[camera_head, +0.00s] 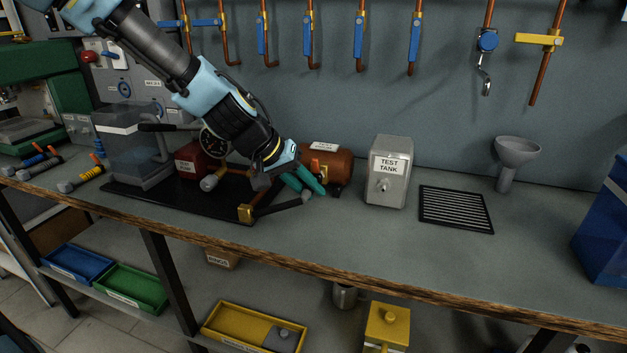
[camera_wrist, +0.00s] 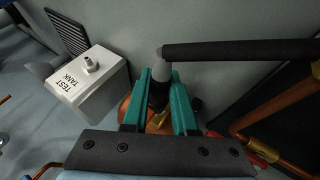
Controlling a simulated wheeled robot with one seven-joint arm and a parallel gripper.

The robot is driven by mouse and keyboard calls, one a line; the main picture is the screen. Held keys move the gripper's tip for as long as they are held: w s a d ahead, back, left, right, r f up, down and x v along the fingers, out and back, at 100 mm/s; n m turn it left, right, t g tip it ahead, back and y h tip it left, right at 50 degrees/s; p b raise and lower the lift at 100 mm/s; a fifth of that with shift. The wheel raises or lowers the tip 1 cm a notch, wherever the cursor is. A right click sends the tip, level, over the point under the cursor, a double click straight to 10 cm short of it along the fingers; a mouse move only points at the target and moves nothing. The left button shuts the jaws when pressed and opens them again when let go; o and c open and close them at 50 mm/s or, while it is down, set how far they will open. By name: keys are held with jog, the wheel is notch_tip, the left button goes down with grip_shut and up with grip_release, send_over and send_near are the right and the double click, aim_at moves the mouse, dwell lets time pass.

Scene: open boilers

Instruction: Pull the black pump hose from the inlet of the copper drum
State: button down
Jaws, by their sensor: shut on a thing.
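The copper drum (camera_head: 338,168) lies on its side on the bench, left of the test tank. In the wrist view only slivers of the drum (camera_wrist: 124,108) show behind my fingers. My gripper (camera_head: 310,190) has teal fingers, which point down in front of the drum. In the wrist view my gripper (camera_wrist: 160,76) is shut on the dark end piece of the black hose, below its grey elbow. The black hose (camera_wrist: 240,48) runs off to the right there; in the head view the hose (camera_head: 278,208) runs toward a brass fitting. I cannot tell whether its end still sits in the inlet.
The grey test tank (camera_head: 388,178) stands close right of the drum. A black grate (camera_head: 456,209) and a grey funnel (camera_head: 516,155) are farther right. A red pump unit (camera_head: 190,165) and a clear tank (camera_head: 130,150) stand left on a black base. Bench in front is clear.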

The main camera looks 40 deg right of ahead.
jog(key=shift+s+a, duration=0.35)
jog(key=shift+a, duration=0.2)
dwell(0.9)
jog(key=shift+s+a, duration=0.4)
jog(key=shift+a, duration=0.2)
jog(key=shift+s+a, duration=0.35)
jog(key=shift+a, duration=0.25)
jog(key=shift+s+a+p, duration=0.3)
jog(key=shift+a+p, duration=0.05)
jog(key=shift+a, duration=0.1)
